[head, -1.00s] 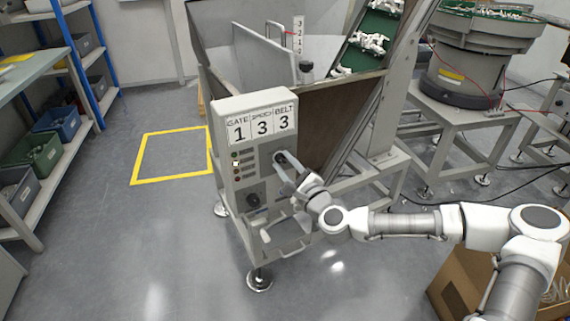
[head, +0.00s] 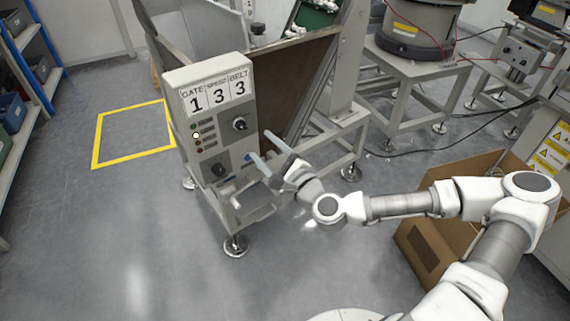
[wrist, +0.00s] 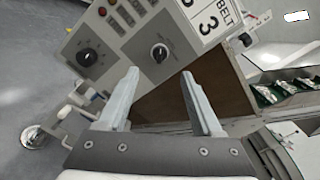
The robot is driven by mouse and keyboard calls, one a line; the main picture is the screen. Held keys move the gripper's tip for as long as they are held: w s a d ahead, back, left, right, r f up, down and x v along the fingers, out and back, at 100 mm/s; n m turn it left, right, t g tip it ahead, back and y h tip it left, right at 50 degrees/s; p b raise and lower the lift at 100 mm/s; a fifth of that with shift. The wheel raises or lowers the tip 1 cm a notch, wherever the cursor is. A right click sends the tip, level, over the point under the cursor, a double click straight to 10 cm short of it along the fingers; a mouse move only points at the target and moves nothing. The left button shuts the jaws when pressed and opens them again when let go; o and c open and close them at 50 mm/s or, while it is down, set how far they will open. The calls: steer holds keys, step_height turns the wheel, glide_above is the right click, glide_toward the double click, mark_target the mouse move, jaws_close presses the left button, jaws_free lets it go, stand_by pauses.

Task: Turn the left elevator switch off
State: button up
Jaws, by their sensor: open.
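A grey control panel (head: 225,153) carries two dark rotary switches. The upper right switch (head: 239,124) is below the BELT number; it also shows in the wrist view (wrist: 160,53) with a light pointer mark. The lower left switch (head: 218,170) also shows in the wrist view (wrist: 87,57). No switch label is readable as elevator, left, on or off. My gripper (head: 260,145) is to the right of the panel, apart from both switches. In the wrist view its fingers (wrist: 160,75) are spread and empty, with the upper right switch beyond the gap between their tips.
The panel's number cards (head: 217,94) read 1, 3, 3, with small indicators (head: 196,135) below, one white. The brown-sided hopper (head: 303,75) stands behind the gripper. A cardboard box (head: 430,245) is below my arm. Yellow-marked floor (head: 98,140) is free at left.

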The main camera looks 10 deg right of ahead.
steer(key=p+v, duration=0.7)
steer(key=v, duration=0.1)
steer(key=shift+s+d, duration=0.1)
steer(key=shift+s, duration=0.05)
stand_by(0.5)
